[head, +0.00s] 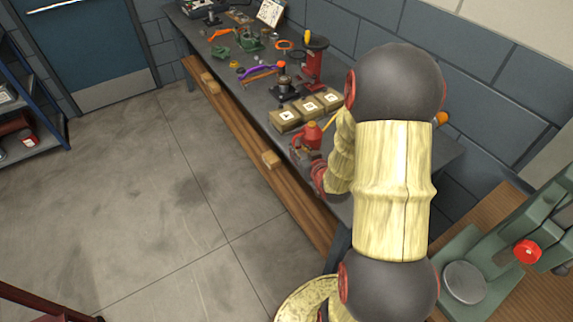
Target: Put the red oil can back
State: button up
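The red oil can (312,132) is near the front edge of the long dark workbench, just in front of the small labelled boxes. Only its upper part shows clearly. My gripper (301,153) is right at the can, at the bench edge. It is small and partly hidden by my own arm. I cannot tell whether its fingers are closed on the can or only beside it, nor whether the can rests on the bench.
The workbench (445,157) runs along the wall. Labelled boxes (308,107), a red stand (314,62), a purple-handled tool (259,71) and green tools stand on it. A green press (478,250) is lower right. A blue shelf rack (38,90) is left. The floor between is clear.

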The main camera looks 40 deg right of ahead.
jog(key=s+a+r+n+g, duration=0.2)
jog(key=s+a+r+g, duration=0.2)
jog(key=a+r, duration=0.95)
jog(key=s+a+r+g+y, duration=0.1)
jog(key=s+a+r, duration=0.1)
jog(key=s+a, duration=0.2)
jog(key=s+a+r+g+y, duration=0.1)
jog(key=s+a+r, duration=0.2)
jog(key=s, duration=0.5)
jog(key=s+a+r+n+g+y, duration=0.1)
jog(key=s+a+r, duration=0.1)
jog(key=s+a, duration=0.3)
jog(key=shift+s+a+r+y, duration=0.2)
jog(key=shift+s+r+y, duration=0.15)
jog(key=shift+s, duration=0.45)
jog(key=shift+d, duration=0.1)
